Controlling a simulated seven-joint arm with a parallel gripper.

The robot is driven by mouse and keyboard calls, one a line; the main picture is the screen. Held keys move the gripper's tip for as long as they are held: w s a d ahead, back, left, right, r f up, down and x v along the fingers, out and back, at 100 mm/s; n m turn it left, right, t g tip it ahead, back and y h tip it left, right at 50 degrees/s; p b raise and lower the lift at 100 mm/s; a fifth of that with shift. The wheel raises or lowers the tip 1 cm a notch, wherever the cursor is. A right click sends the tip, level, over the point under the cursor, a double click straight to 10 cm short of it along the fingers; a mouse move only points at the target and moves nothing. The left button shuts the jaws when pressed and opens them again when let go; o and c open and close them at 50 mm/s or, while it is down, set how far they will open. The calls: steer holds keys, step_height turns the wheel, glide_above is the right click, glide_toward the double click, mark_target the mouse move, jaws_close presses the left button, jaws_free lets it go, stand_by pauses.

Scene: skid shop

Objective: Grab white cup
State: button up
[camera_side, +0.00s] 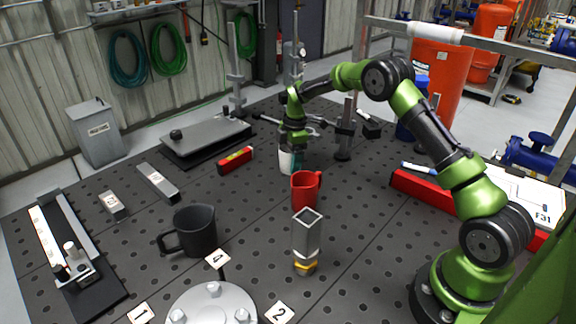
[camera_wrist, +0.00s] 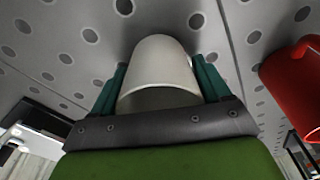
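The white cup (camera_wrist: 160,68) lies between the two teal fingers of my gripper (camera_wrist: 159,72) in the wrist view, one finger along each side. No clear gap shows between the fingers and the cup, but I cannot tell whether they press on it. In the side view the white cup (camera_side: 285,161) is on the dark perforated table, partly hidden by my gripper (camera_side: 294,158), which reaches down to it from above.
A red mug (camera_side: 304,190) stands close by, nearer the side camera; it also shows at the right of the wrist view (camera_wrist: 292,88). A black mug (camera_side: 195,231), a metal square tube (camera_side: 307,235) and a red box (camera_side: 235,160) stand around. Table is clear between them.

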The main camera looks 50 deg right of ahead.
steer(key=c, duration=0.5)
steer(key=shift+r, duration=0.1)
